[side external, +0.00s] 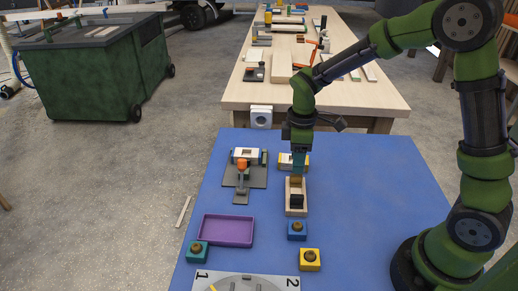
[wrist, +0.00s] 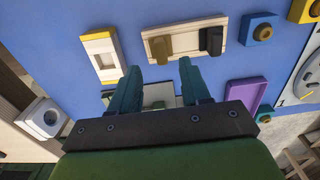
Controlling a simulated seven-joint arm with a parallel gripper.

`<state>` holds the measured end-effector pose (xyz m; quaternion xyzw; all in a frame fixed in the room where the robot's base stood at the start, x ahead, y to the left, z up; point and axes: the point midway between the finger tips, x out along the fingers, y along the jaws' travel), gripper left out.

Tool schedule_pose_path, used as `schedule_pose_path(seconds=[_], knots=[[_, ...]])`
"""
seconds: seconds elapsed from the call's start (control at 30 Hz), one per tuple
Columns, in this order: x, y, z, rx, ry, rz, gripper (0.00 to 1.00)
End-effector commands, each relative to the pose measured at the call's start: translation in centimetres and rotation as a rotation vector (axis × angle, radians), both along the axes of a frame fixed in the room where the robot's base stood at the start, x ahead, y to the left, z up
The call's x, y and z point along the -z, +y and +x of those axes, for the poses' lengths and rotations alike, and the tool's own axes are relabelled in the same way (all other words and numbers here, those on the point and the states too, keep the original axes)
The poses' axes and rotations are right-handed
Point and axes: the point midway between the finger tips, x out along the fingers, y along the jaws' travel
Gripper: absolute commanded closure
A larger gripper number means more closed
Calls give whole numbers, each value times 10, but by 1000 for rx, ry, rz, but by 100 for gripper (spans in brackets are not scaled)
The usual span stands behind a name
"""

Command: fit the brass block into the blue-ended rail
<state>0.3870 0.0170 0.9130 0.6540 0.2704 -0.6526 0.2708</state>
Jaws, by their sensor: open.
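The brass block (wrist: 160,48) lies at one end of a light wooden tray (wrist: 186,40), with a black block (wrist: 211,40) at the other end. My gripper (wrist: 158,68) is open and empty, its teal fingers apart and short of the brass block in the wrist view. In the side view my gripper (side external: 298,172) hangs over the back end of the tray (side external: 288,208) and hides part of it. Another pale rail has a yellow end (wrist: 97,35).
A purple tray (side external: 226,230) lies at the front left. Teal (side external: 197,251), blue (side external: 297,230) and yellow (side external: 310,260) button boxes stand near the front, with a numbered dial plate (side external: 245,285). A cluttered wooden table (side external: 240,90) stands behind. The blue table's right side is clear.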

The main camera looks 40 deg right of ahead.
Motion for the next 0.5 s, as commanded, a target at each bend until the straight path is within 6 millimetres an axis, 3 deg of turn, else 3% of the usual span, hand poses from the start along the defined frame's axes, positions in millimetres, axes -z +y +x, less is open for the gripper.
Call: schedule_pose_path(seconds=[0.23, 0.5], knots=[[38, 1, -3, -1, 5, -1, 53], [46, 0, -2, 0, 1, 1, 53]])
